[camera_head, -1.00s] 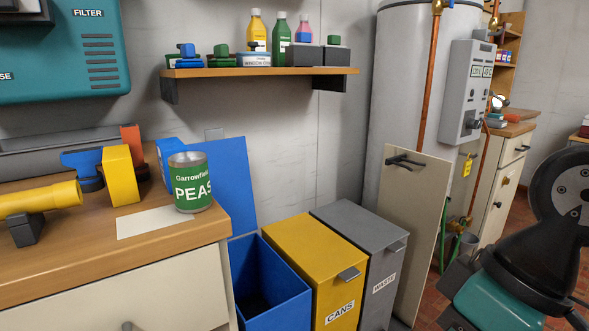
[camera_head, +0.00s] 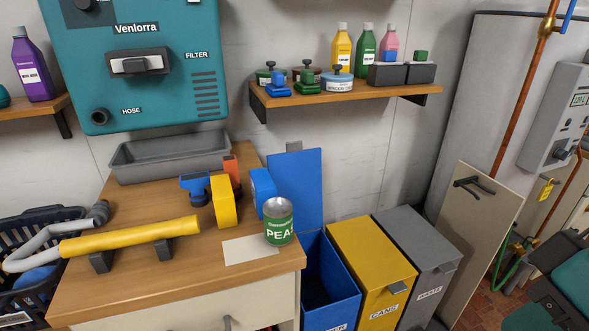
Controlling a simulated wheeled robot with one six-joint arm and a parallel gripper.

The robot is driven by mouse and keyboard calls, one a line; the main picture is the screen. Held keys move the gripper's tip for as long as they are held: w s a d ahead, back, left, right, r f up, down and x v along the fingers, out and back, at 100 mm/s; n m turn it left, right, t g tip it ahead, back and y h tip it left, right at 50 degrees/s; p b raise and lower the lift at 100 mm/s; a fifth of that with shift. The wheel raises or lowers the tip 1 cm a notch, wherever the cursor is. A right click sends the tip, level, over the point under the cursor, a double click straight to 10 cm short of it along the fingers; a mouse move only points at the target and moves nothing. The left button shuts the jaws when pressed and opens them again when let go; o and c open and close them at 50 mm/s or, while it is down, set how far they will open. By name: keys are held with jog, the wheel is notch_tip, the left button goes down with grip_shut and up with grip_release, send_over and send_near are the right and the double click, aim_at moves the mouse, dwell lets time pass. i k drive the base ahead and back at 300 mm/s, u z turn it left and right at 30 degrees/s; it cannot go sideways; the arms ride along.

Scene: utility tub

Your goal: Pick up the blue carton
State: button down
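In the head view, a small blue carton (camera_head: 262,190) stands on the wooden counter (camera_head: 130,285), near its right end. It is behind the green can of peas (camera_head: 279,225), which hides its lower right part. A yellow carton (camera_head: 225,201) stands just left of it. The open blue lid (camera_head: 297,185) of the blue bin rises close on its right. My gripper is not in view; only parts of my arm show at the lower right.
A white sheet (camera_head: 248,250) lies before the cartons. A blue T-shaped piece (camera_head: 195,186), an orange block (camera_head: 231,170) and a grey tray (camera_head: 170,156) are behind and left. A yellow tube (camera_head: 130,238) lies at left. Blue (camera_head: 325,290), yellow and grey bins stand right of the counter.

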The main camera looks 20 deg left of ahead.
aim_at(263, 188)
jog(key=u, duration=0.15)
jog(key=k, duration=0.4)
jog(key=u, duration=0.55)
jog(key=k, duration=0.9)
jog(key=z, duration=0.4)
jog(key=i, duration=1.35)
jog(key=u, duration=0.8)
jog(key=i, duration=0.5)
jog(key=u, duration=0.55)
